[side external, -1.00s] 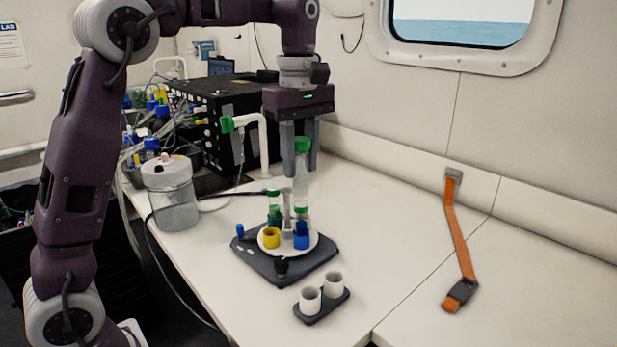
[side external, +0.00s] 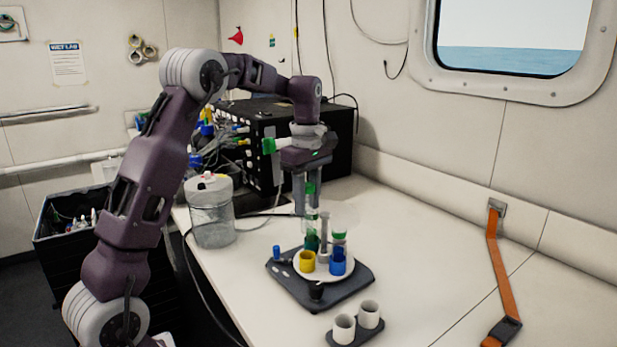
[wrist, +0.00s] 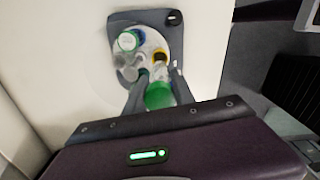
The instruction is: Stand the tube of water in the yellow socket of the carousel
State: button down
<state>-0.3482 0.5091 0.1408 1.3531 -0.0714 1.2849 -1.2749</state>
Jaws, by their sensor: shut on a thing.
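My gripper (side external: 309,200) is shut on a clear tube with a green cap (side external: 310,188). The tube hangs upright over the left part of the carousel's white plate (side external: 322,277). In the wrist view the cap (wrist: 158,96) sits between the fingers. Another green-capped tube (side external: 339,237) stands behind the blue socket. The held tube's lower end overlaps a dark green socket or tube (side external: 312,242); I cannot tell its exact height.
A dark rack with two white cups (side external: 344,328) stands in front of the carousel. A lidded clear jar (side external: 211,212) and a black box with tubing (side external: 330,150) are left and behind. An orange strap (side external: 497,262) lies right. The table between is clear.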

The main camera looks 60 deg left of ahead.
aim_at(307, 230)
jog(key=shift+f, duration=2.85)
jog(key=shift+f, duration=0.1)
jog(key=shift+f, duration=0.85)
jog(key=shift+f, duration=0.15)
jog(key=shift+f, duration=0.6)
jog(key=shift+f, duration=0.1)
jog(key=shift+f, duration=0.55)
